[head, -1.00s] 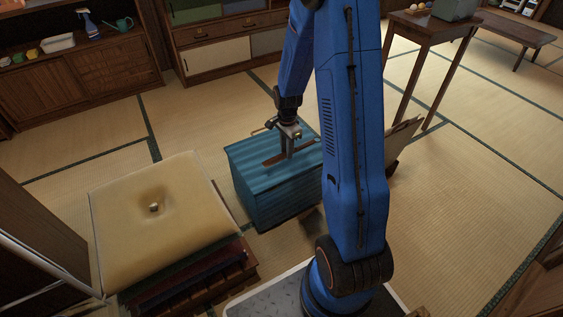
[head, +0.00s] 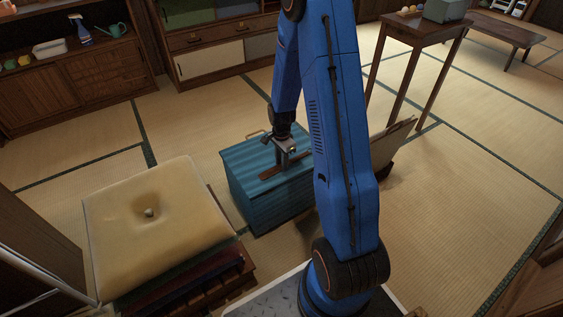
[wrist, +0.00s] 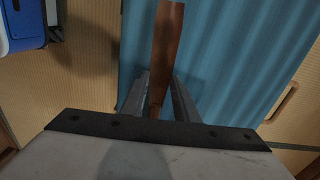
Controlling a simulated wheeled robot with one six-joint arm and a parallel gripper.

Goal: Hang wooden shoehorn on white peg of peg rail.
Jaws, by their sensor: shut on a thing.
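The wooden shoehorn (head: 271,173) is a long brown strip over the top of the blue-green ribbed box. My gripper (head: 284,164) is above the box and shut on the shoehorn. In the wrist view, the shoehorn (wrist: 167,50) runs up from between the two fingers of my gripper (wrist: 158,97). I cannot tell whether the shoehorn touches the lid. No peg rail or white peg can be made out in these frames.
The blue-green box (head: 265,204) stands on the tatami. A yellow cushion (head: 190,235) on a dark stack is at the left. A wooden table (head: 425,32) is at the back right. Leaning boards (head: 394,140) stand behind my arm. Tatami at the right is clear.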

